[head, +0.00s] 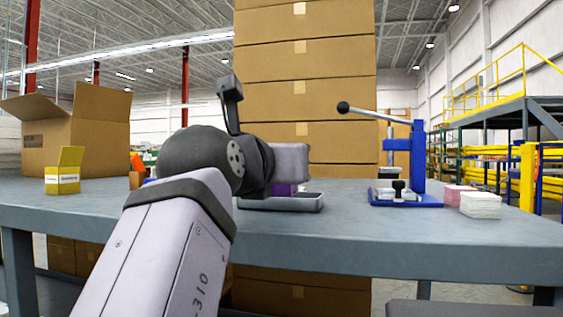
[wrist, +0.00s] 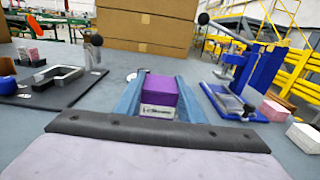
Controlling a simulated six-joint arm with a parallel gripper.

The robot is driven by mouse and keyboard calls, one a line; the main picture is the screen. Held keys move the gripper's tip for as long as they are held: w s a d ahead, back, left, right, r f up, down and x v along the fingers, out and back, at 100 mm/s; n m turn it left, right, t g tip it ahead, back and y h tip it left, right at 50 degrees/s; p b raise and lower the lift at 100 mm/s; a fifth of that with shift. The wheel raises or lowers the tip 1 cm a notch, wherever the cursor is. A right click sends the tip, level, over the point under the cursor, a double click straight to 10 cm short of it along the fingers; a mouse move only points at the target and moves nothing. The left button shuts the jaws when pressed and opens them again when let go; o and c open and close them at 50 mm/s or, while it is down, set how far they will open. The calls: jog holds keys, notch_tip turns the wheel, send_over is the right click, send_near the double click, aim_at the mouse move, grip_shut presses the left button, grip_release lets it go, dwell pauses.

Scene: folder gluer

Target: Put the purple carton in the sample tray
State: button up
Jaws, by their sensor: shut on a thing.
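The purple carton (wrist: 162,90), with a white label band on its near side, sits between the two blue-grey fingers of my gripper (wrist: 158,98) in the wrist view. The fingers are shut on its sides. In the head view only a small purple part of the carton (head: 284,189) shows beneath my gripper's end. The grey sample tray (head: 290,206) lies on the table directly under it. I cannot tell whether the carton touches the tray floor. My gripper hides much of the carton and of the tray's left and back.
A blue lever press (head: 417,165) stands right of the tray, with pink (head: 458,194) and white (head: 480,206) stacks beyond it. A small yellow open carton (head: 63,178) and a large cardboard box (head: 75,130) are at left. Tall stacked boxes (head: 305,75) rise behind. Table between tray and press is clear.

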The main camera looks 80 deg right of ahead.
jog(key=shift+f+b, duration=0.4)
jog(key=shift+f, duration=0.1)
jog(key=o, duration=1)
jog(key=shift+r+p, duration=0.85)
jog(key=a+b, duration=0.2)
jog(key=a, duration=0.1)
jog(key=a+b, duration=0.1)
jog(key=b, duration=0.1)
jog(key=shift+a+f, duration=0.3)
jog(key=shift+a+r, duration=0.1)
jog(key=shift+a, duration=0.35)
